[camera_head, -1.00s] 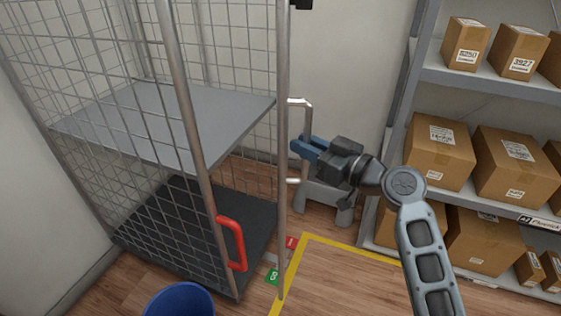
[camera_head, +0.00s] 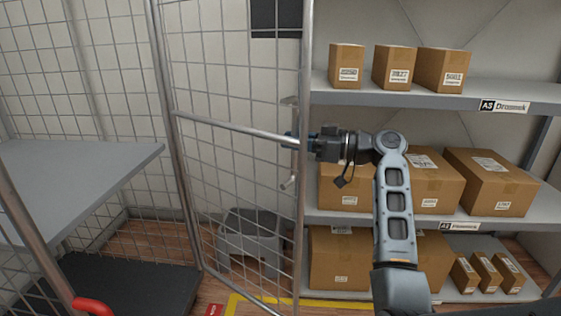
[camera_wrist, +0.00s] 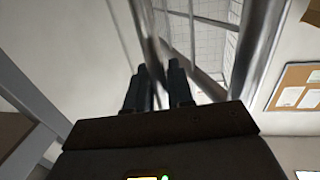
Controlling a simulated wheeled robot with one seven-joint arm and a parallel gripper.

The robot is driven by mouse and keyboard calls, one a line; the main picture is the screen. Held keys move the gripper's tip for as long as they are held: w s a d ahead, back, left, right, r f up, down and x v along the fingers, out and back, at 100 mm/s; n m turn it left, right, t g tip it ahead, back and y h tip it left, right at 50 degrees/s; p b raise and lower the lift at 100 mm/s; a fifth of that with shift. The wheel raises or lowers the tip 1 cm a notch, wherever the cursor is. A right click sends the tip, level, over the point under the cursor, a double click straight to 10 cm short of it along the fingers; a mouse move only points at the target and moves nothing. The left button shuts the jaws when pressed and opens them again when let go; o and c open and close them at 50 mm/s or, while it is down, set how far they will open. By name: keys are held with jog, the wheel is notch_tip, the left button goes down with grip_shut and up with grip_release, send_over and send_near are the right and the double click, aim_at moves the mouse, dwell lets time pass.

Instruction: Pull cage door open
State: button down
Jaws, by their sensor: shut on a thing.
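The cage door (camera_head: 235,75) is a wire mesh panel in a silver tube frame, standing in the middle of the head view. Its right-hand upright stands in front of the shelving. In the wrist view, my gripper's dark fingers (camera_wrist: 158,80) are close together beside blurred silver tubing. Their exact contact is hard to see there.
The cage's grey shelf (camera_head: 70,185) and red handle (camera_head: 93,306) are at left. A grey step stool (camera_head: 250,240) stands behind the mesh. Shelving (camera_head: 440,92) with several cardboard boxes is close behind my arm. A noticeboard (camera_wrist: 295,88) shows at right in the wrist view.

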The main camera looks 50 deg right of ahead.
jog(key=w+d+b, duration=0.2)
jog(key=d, duration=0.4)
jog(key=shift+d, duration=0.25)
jog(key=shift+w, duration=0.1)
jog(key=c, duration=1.2)
grip_release()
jog(key=p+v, duration=0.1)
jog(key=v, duration=0.6)
jog(key=shift+s+d, duration=0.15)
jog(key=shift+s, duration=0.2)
